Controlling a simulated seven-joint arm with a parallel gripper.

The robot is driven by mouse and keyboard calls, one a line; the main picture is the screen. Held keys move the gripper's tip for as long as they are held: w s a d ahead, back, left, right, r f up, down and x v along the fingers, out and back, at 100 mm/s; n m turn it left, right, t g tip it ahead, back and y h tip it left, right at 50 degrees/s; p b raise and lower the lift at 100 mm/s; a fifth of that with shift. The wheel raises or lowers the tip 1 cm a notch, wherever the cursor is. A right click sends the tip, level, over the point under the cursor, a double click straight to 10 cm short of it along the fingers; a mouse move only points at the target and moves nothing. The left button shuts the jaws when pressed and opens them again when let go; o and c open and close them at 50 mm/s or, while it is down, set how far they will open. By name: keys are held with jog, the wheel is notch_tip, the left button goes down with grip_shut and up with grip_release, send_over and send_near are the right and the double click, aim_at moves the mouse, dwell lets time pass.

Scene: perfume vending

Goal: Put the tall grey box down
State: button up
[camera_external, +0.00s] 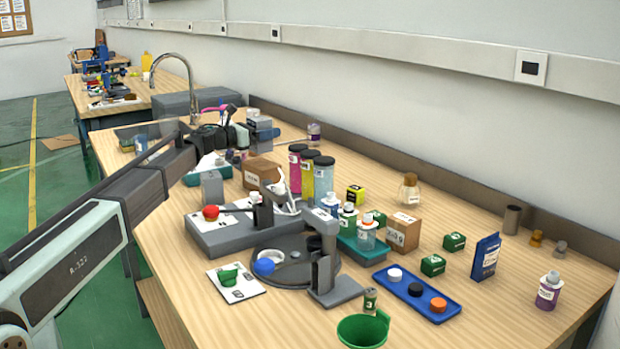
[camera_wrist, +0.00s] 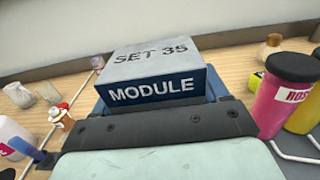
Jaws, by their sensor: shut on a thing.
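The grey box (camera_wrist: 155,62), marked "SET 35" on its grey face and "MODULE" on a dark blue band, fills the middle of the wrist view. My gripper (camera_wrist: 165,105) is shut on it. In the external view my gripper (camera_external: 246,131) is at the back of the bench, left of the pink canister, with the grey box (camera_external: 261,124) at its end. The box's lower part is hidden, and I cannot tell whether it touches the bench.
The pink canister (camera_external: 297,170) and the yellow canister (camera_external: 308,176) stand right of my gripper. A brown box (camera_external: 261,173) stands in front. Small bottles (camera_wrist: 62,118) are left in the wrist view. The bench (camera_external: 470,215) has clear patches at the right.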

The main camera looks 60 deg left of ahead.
aim_at(266, 142)
jog(key=shift+f, duration=1.95)
jog(key=o, duration=1.2)
jog(key=shift+f, duration=0.15)
jog(key=shift+r, duration=0.2)
jog(key=s, duration=1.2)
